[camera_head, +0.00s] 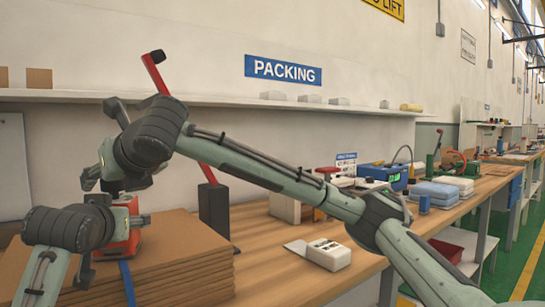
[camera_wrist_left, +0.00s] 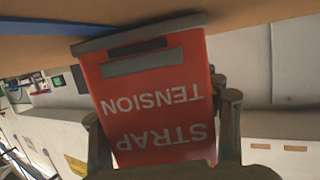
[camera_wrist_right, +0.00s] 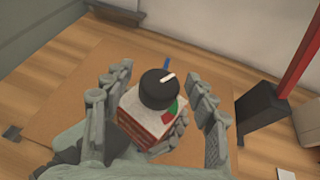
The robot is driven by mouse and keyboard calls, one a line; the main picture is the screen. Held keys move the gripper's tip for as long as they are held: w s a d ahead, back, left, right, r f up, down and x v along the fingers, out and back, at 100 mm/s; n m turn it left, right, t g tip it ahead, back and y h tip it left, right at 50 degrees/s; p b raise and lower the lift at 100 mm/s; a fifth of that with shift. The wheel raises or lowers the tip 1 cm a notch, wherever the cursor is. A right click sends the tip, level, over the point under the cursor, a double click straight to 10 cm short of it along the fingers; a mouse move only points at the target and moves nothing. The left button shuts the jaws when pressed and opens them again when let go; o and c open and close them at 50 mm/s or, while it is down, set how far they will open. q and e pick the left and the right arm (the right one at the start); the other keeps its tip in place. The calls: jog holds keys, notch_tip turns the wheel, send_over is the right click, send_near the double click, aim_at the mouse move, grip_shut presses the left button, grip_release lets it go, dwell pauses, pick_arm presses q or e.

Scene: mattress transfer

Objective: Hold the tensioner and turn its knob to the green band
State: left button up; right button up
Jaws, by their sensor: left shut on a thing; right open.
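The red strap tensioner (camera_wrist_left: 150,95) sits on the stack of cardboard (camera_head: 180,250); in the head view the tensioner (camera_head: 120,245) is partly hidden by my arms. My left gripper (camera_wrist_left: 162,112) is shut on its body, one finger on each side. In the right wrist view the black knob (camera_wrist_right: 157,90) stands on the tensioner's pale top. Its white pointer mark (camera_wrist_right: 166,77) points to the upper right. The green band (camera_wrist_right: 171,107) shows at the knob's lower right, partly hidden. My right gripper (camera_wrist_right: 152,98) is open above the tensioner, fingers apart on both sides of the knob.
A blue strap (camera_head: 127,283) runs over the cardboard. A dark stand with a red lever (camera_head: 213,205) is just right of the stack. A white labelled box (camera_head: 328,254) and other goods lie further right on the wooden bench. A shelf runs along the wall behind.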

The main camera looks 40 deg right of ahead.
jog(key=n+y, duration=0.2)
jog(key=y, duration=0.1)
jog(key=shift+d+g, duration=0.2)
jog(key=shift+g, duration=0.1)
jog(key=v, duration=1.2)
jog(key=w+d+r+m+t+y, duration=0.35)
jog(key=w+d+m, duration=0.5)
jog(key=m, duration=0.65)
jog(key=w+d+f+m+t+h, duration=0.1)
jog(key=d+f+m+t+h, duration=0.2)
jog(key=d+m, duration=0.6)
jog(key=w+d+f+m+t+h, duration=0.1)
jog(key=d+f+m+t+h, duration=0.2)
jog(key=d+m, duration=0.6)
jog(key=d, duration=0.5)
jog(key=shift+d+m, duration=0.25)
jog(key=shift+m, duration=0.15)
jog(key=shift+a+f+h, duration=0.1)
jog(key=shift+h, duration=0.15)
